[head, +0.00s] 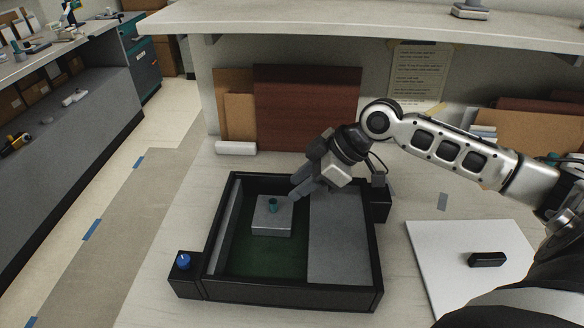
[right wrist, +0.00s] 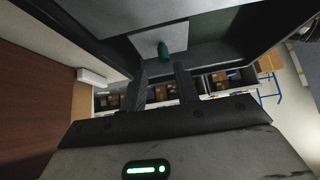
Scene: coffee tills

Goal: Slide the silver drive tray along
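The silver drive tray (head: 267,225) is a flat square block with an upright teal peg (head: 273,205) on top. It sits on the green floor of a black-framed box (head: 211,268), left of a grey panel (head: 339,240). My right gripper (head: 294,194) reaches in over the box's far side, its fingertips just right of and beyond the tray. In the right wrist view the gripper's two fingers (right wrist: 163,82) are apart with nothing between them, and the teal peg (right wrist: 163,50) stands beyond the tips. My left gripper is not in view.
A small black box with a blue knob (head: 183,261) adjoins the frame's near left corner. A white roll (head: 236,148) and a dark red board (head: 307,115) are behind. A white board (head: 446,254) with a black handle-like piece (head: 487,260) lies at right. A shelf overhangs the back.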

